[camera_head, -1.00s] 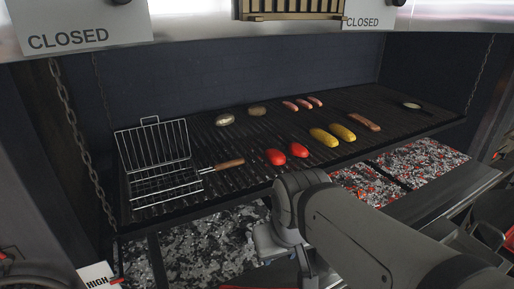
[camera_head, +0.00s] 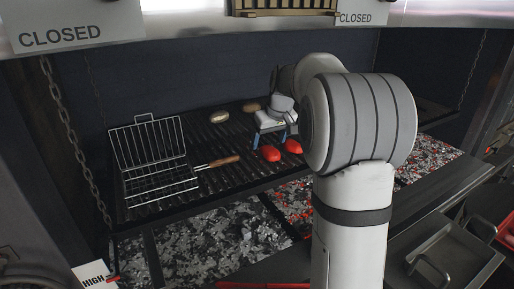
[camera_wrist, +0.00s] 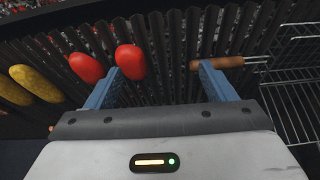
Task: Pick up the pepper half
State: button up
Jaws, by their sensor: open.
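Two red pepper halves lie side by side on the grill grate, the left one (camera_head: 270,153) and the right one (camera_head: 293,146). They also show in the wrist view, one (camera_wrist: 131,60) at the inner side of the left finger's tip and the other (camera_wrist: 87,68) just outside it. My gripper (camera_head: 272,136) is open and empty over the grate, behind the pepper halves in the head view. In the wrist view my gripper (camera_wrist: 160,78) points down, its blue fingers wide apart. Contact between finger and pepper cannot be told.
A wire grill basket (camera_head: 155,160) stands open at the left; its wooden handle (camera_wrist: 225,62) is close to the right finger in the wrist view. Two potato halves (camera_head: 219,117) lie behind. Yellow cobs (camera_wrist: 35,82) lie beside the peppers. Glowing coals (camera_head: 290,200) are below the grate.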

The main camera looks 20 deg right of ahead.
send_near(272, 150)
jog(key=shift+w+a+f, duration=0.15)
jog(key=shift+w+f, duration=0.35)
jog(key=shift+f, duration=0.2)
jog(key=shift+w+f, duration=0.2)
jog(key=shift+f, duration=0.1)
jog(key=p+x, duration=0.2)
jog(key=x, duration=0.5)
jog(key=shift+s+f+p, duration=0.15)
jog(key=shift+f+p, duration=0.05)
jog(key=shift+p, duration=0.15)
jog(key=c, duration=1.1)
